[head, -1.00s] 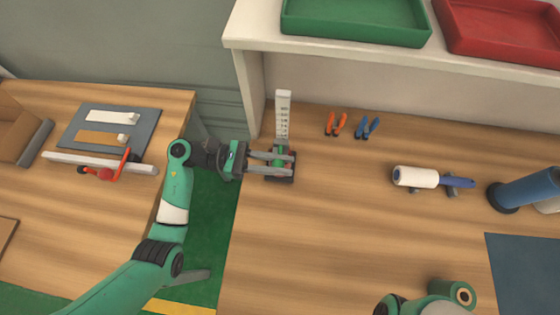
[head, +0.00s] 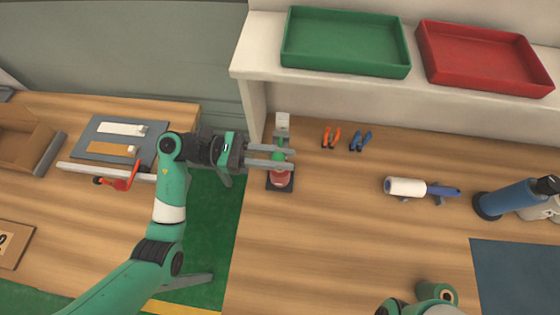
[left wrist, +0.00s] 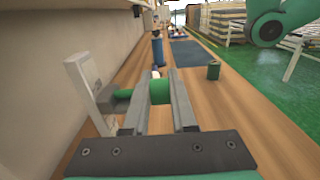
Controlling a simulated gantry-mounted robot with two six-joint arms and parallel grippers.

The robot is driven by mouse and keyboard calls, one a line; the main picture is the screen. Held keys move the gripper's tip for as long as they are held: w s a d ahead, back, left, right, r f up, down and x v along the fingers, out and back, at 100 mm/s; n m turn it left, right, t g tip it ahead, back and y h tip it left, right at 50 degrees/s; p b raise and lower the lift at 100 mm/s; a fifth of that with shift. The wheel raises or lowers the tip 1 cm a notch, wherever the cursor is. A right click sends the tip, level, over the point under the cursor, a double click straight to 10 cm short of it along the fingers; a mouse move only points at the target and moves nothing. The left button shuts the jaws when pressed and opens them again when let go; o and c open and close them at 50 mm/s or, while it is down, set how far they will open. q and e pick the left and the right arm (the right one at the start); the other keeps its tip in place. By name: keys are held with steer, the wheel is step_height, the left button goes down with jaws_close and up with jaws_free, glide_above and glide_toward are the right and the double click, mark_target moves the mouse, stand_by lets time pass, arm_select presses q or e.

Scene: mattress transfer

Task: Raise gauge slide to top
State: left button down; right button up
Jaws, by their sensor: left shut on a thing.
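The gauge is an upright white scale post (head: 282,121) on a dark base (head: 281,187) near the workbench's left edge. It also shows in the left wrist view (left wrist: 84,82), left of the fingers. My left gripper (head: 272,157) is shut on the green gauge slide (head: 278,156), which shows between the fingers in the left wrist view (left wrist: 160,91). The slide is held above the base, with a reddish part (head: 281,177) visible below it. Fingers and slide hide much of the scale. My right gripper is not in view.
Orange pliers (head: 331,136) and blue pliers (head: 361,140) lie right of the gauge. A shelf with green (head: 345,45) and red (head: 484,58) trays overhangs behind. The bench's front middle is clear.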

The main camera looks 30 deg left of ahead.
arm_select(q)
steer(key=shift+r, duration=1.2)
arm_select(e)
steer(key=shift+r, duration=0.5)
arm_select(q)
steer(key=c, duration=0.7)
jaws_free()
steer(key=shift+f, duration=0.1)
steer(key=v, duration=1.1)
steer(key=shift+s+a, duration=0.1)
steer(key=shift+a, duration=0.25)
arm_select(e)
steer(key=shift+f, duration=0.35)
